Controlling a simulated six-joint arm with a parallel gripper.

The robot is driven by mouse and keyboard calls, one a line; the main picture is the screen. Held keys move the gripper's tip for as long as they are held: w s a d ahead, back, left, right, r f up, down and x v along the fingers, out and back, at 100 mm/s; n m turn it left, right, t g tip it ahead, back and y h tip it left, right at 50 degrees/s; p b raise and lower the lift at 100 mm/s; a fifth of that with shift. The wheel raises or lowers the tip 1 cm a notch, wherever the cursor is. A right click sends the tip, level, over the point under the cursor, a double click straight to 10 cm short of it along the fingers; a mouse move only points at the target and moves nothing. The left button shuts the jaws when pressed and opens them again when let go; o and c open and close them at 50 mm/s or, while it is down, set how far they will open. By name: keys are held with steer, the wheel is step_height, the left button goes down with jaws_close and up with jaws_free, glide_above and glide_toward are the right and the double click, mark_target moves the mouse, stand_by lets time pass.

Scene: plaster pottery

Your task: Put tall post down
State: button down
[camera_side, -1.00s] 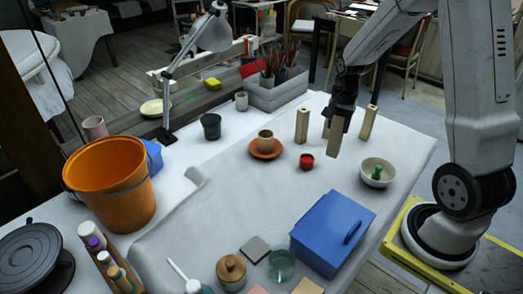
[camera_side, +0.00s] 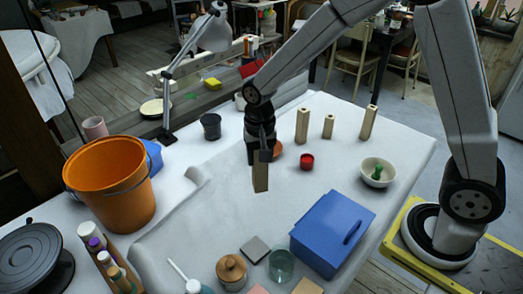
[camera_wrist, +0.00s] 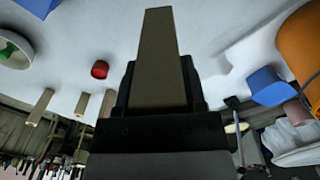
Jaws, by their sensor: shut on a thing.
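My gripper (camera_side: 261,152) is shut on a tall post (camera_side: 260,174), a plain square wooden block. The post hangs upright below the jaws, left of the red pot in the side view. I cannot tell whether its lower end touches the white table (camera_side: 222,215). In the wrist view the post (camera_wrist: 158,60) runs up from between the dark fingers. Three other wooden posts stand on the table towards the back right: one tall (camera_side: 302,126), one short (camera_side: 328,126) and one tall (camera_side: 368,123).
An orange saucer (camera_side: 279,151) is mostly hidden behind my gripper. A red pot (camera_side: 306,161), a white bowl (camera_side: 367,174) and a blue box (camera_side: 322,240) stand to the right. An orange bucket (camera_side: 125,200) is at left. The cloth between bucket and gripper is clear.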

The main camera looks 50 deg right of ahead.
steer(key=s+a+n, duration=0.3)
steer(key=a, duration=0.7)
steer(key=s+a+n, duration=0.3)
steer(key=s+a, duration=0.1)
steer(key=a, duration=0.6)
steer(key=shift+n, duration=0.4)
steer(key=shift+w+a, duration=0.1)
steer(key=shift+w, duration=0.05)
steer(key=w+a+f, duration=0.6)
steer(key=w+f, duration=0.3)
steer(key=w, duration=0.2)
steer(key=shift+w+a, duration=0.25)
steer(key=shift+f, duration=0.1)
